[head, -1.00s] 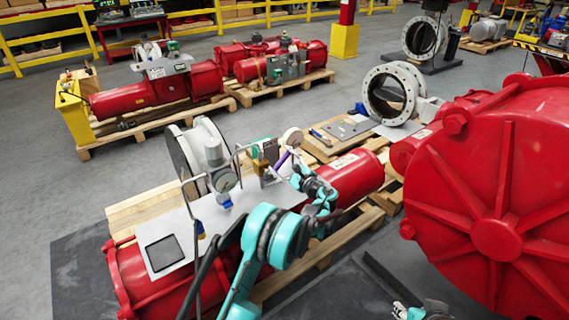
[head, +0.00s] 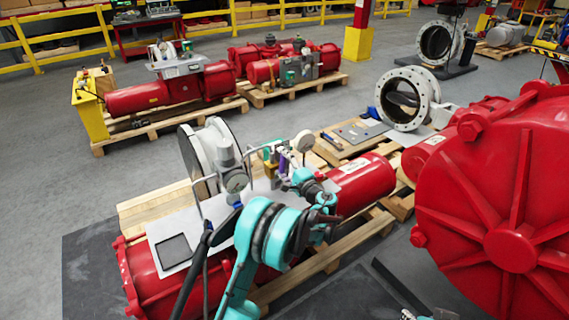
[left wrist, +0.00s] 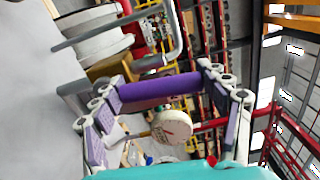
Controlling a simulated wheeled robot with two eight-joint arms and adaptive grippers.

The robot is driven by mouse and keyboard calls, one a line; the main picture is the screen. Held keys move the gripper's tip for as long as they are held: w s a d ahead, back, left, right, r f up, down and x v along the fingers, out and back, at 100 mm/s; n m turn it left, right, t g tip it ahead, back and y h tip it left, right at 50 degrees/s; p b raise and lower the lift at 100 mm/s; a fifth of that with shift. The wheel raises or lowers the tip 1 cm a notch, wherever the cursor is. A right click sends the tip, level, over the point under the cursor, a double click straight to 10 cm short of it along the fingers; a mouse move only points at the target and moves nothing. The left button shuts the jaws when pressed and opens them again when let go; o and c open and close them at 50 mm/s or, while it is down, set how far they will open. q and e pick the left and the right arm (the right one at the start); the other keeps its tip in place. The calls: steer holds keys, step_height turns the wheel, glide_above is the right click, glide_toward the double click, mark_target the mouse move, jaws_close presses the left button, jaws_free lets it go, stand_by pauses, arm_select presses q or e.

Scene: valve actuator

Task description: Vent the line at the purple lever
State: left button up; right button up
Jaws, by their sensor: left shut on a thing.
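The purple lever (head: 285,155) stands close to upright on the valve panel of the near red actuator. In the left wrist view the purple lever (left wrist: 160,91) spans the space between my left gripper's two fingers. My left gripper (left wrist: 162,108) is shut on it. In the head view my left gripper (head: 298,172) is small and partly hidden by its own arm. A round gauge (head: 304,141) stands just right of the lever, and its face (left wrist: 172,128) shows below it in the wrist view. Only a sliver of my right gripper (head: 408,315) shows at the bottom edge.
The near red cylinder (head: 362,181) lies on a wooden pallet (head: 330,262). A large red ribbed housing (head: 510,200) fills the right. Grey floor is clear at left.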

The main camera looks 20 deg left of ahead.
arm_select(q)
steer(key=shift+a+r+n, duration=0.2)
steer(key=shift+n, duration=0.1)
steer(key=o, duration=1.7)
steer(key=shift+f, duration=0.15)
steer(key=v, duration=1.2)
steer(key=shift+s, duration=0.1)
